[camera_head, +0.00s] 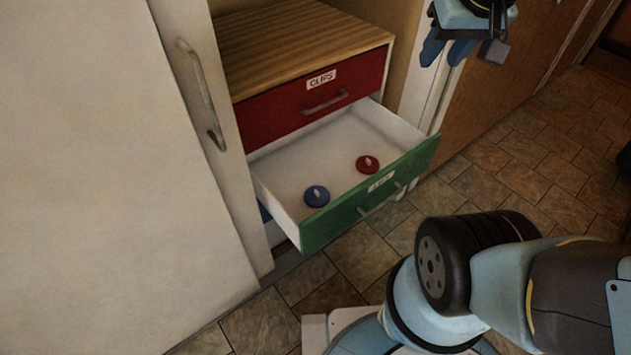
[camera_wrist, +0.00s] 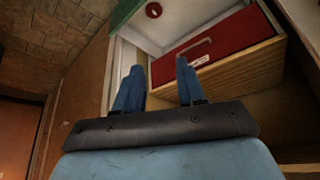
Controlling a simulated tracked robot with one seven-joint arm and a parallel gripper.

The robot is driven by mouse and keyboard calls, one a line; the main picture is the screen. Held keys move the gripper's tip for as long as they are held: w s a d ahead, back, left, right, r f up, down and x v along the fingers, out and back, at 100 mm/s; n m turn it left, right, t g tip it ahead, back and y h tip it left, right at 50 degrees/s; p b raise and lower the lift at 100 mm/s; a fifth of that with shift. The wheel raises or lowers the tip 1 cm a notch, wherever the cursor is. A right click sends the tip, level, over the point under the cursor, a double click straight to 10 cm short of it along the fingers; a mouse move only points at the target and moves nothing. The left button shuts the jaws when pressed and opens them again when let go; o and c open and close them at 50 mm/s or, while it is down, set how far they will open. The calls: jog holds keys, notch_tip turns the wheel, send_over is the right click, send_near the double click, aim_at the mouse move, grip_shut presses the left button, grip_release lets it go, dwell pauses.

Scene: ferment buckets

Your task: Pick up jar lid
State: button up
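An open drawer with a green front (camera_head: 376,194) and a white inside holds two round lids with small knobs. The blue lid (camera_head: 317,196) lies at the left of the drawer floor, and the red lid (camera_head: 367,164) lies to its right and further back. The red lid also shows at the top of the wrist view (camera_wrist: 154,10). My gripper (camera_head: 447,52) is at the upper right of the head view, above and to the right of the drawer. Its blue fingers (camera_wrist: 160,85) stand apart in the wrist view with nothing between them.
A shut red drawer (camera_head: 315,98) labelled CLIPS sits above the open one, under a wooden top (camera_head: 290,40). A tall white door (camera_head: 90,180) with a handle stands at the left.

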jog(key=w+a+f+n+g, duration=0.15)
jog(key=w+a+f, duration=0.25)
jog(key=w+f, duration=0.65)
jog(key=n+g, duration=0.3)
jog(key=n, duration=0.2)
send_over(317, 192)
jog(key=s, duration=0.1)
jog(key=shift+y, duration=0.4)
jog(key=f, duration=4.6)
jog(key=shift+s+d, duration=0.15)
jog(key=shift+d, duration=0.1)
jog(key=shift+w+a+f, duration=0.1)
jog(key=shift+w+f, duration=0.15)
jog(key=shift+f, duration=0.65)
jog(key=shift+w+a+f, duration=0.1)
jog(key=shift+w+f, duration=0.1)
jog(key=shift+f, duration=0.65)
jog(key=shift+w+f, duration=0.25)
jog(key=shift+f, duration=0.65)
jog(key=shift+c, duration=0.2)
grip_shut()
